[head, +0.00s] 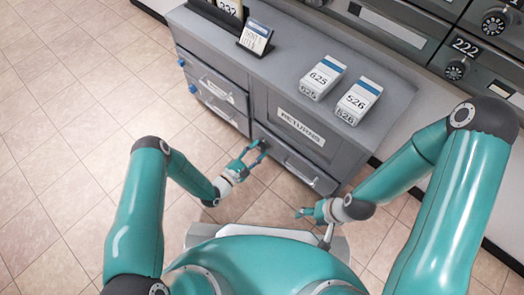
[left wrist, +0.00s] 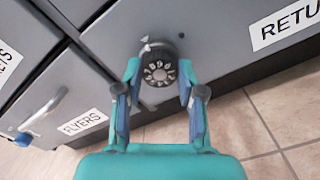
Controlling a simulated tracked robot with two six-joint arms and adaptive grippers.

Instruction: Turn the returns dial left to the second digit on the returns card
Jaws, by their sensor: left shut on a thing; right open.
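The returns dial (left wrist: 158,73) is a round black knob with white digits on the grey cabinet front, with a pale pointer mark above it. My left gripper (left wrist: 158,80) is shut on it, one finger on each side. In the head view my left gripper (head: 259,151) is at the cabinet front, below and left of the RETURNS label (head: 300,127), and mostly hides the dial. A small white card with a blue band (head: 256,37) stands on the cabinet top; its print is too small to read. My right gripper (head: 303,212) is open and empty, low before the cabinet.
Two white boxes marked 625 (head: 323,78) and 526 (head: 358,101) stand on the cabinet top. A drawer handle (head: 301,171) is right of the dial. Left drawers have blue knobs, one labelled FLYERS (left wrist: 84,121). Mailboxes with dials, one marked 222 (head: 466,47), line the wall.

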